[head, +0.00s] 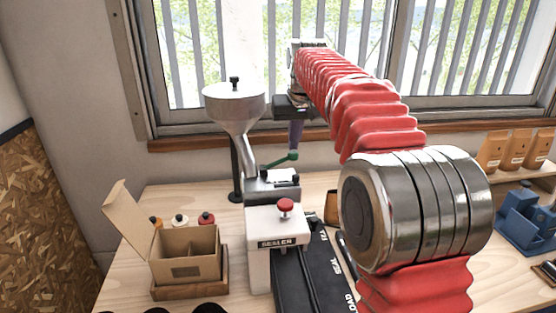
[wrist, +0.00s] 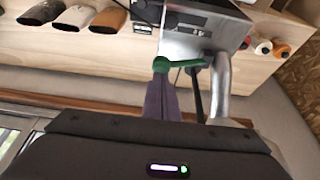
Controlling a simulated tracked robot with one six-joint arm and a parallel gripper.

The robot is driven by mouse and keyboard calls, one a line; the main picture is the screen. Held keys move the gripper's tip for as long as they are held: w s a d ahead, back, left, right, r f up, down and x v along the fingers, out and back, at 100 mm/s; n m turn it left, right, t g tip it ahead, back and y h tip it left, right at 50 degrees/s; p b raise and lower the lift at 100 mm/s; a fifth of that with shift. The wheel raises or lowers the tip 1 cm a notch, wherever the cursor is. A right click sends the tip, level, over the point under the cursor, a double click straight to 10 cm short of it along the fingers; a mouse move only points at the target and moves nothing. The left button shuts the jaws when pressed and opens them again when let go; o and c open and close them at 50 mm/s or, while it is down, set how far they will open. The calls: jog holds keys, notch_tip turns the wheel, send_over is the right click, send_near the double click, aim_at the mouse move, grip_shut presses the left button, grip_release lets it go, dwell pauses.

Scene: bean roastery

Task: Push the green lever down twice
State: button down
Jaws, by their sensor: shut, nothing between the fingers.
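The green lever (head: 280,161) sticks out to the right from the machine below the metal hopper (head: 235,105), its round knob slightly higher than its inner end. In the wrist view the lever (wrist: 182,63) runs right from its knob to the grey machine. My gripper (head: 295,147) points down with its purple fingers shut and empty, the tips right above the knob. In the wrist view my gripper (wrist: 161,82) ends just at the knob. I cannot tell whether the tips touch it.
The white sealer (head: 273,240) with a red knob and a black belt (head: 318,270) stand in front of the lever. An open cardboard box (head: 187,258) is at left, a blue rack (head: 524,218) at right. The window (head: 350,60) is behind my arm.

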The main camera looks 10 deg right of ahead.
aim_at(293, 152)
jog(key=shift+f, duration=1.7)
jog(key=shift+r, duration=3)
